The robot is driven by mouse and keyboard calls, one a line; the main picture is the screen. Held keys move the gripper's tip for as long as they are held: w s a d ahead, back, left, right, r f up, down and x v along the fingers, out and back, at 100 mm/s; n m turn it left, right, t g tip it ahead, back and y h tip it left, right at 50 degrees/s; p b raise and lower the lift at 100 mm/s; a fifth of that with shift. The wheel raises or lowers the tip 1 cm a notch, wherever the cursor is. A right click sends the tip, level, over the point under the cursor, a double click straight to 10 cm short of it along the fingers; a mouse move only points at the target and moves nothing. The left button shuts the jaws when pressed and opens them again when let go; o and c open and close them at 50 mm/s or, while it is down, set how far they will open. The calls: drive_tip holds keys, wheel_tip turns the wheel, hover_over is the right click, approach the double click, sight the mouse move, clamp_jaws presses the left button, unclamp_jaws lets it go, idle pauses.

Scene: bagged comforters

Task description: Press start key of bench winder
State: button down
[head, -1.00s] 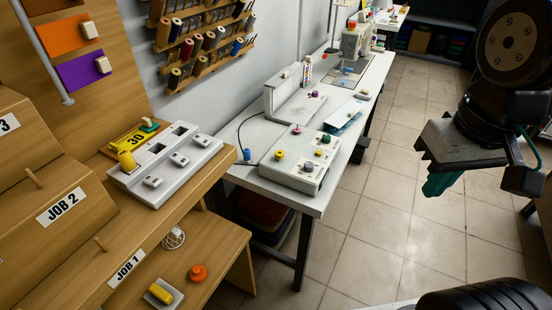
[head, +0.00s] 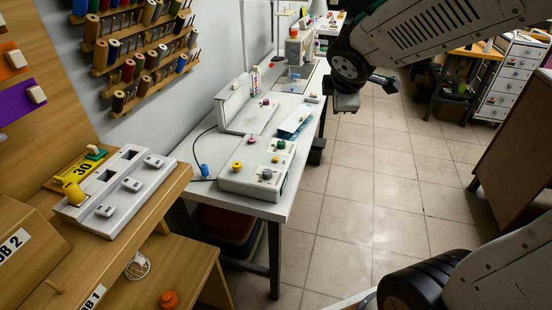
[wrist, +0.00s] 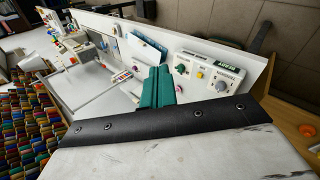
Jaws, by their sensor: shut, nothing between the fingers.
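The bench winder (head: 257,170) looks to be the low white box with coloured knobs near the front end of the white bench. A yellow knob (head: 237,166), a green knob (head: 281,144) and a grey knob (head: 266,174) stand on it. It also shows in the wrist view (wrist: 207,70), upper right of the fingers, with small labels too blurred to read surely. I cannot tell which control is the start key. My gripper (wrist: 157,72) has its green fingers shut and empty. In the head view its fingertips are hidden, and its body (head: 346,102) is apart from the winder, to the upper right.
The white bench (head: 215,150) also holds a white upright unit (head: 232,102), a blue tray (head: 296,120) and a sewing machine (head: 299,47). A wooden desk with a white switch box (head: 120,185) stands at left. Tiled floor (head: 375,190) to the right is clear.

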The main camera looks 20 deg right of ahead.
drive_tip(key=w+a+f+n+t+y, duration=0.25)
drive_tip(key=w+f+n, duration=0.25)
drive_tip(key=w+n, duration=0.4)
drive_tip(key=n+g+y, duration=0.2)
drive_tip(key=n+y, duration=0.4)
drive_tip(key=n, duration=0.4)
hover_over(276, 160)
wheel_tip(276, 160, down, 8)
drive_tip(key=shift+s+d, duration=0.15)
drive_tip(key=shift+d, duration=0.15)
drive_tip(key=shift+f, duration=4.35)
drive_tip(key=shift+f, duration=0.1)
drive_tip(key=shift+f, duration=0.3)
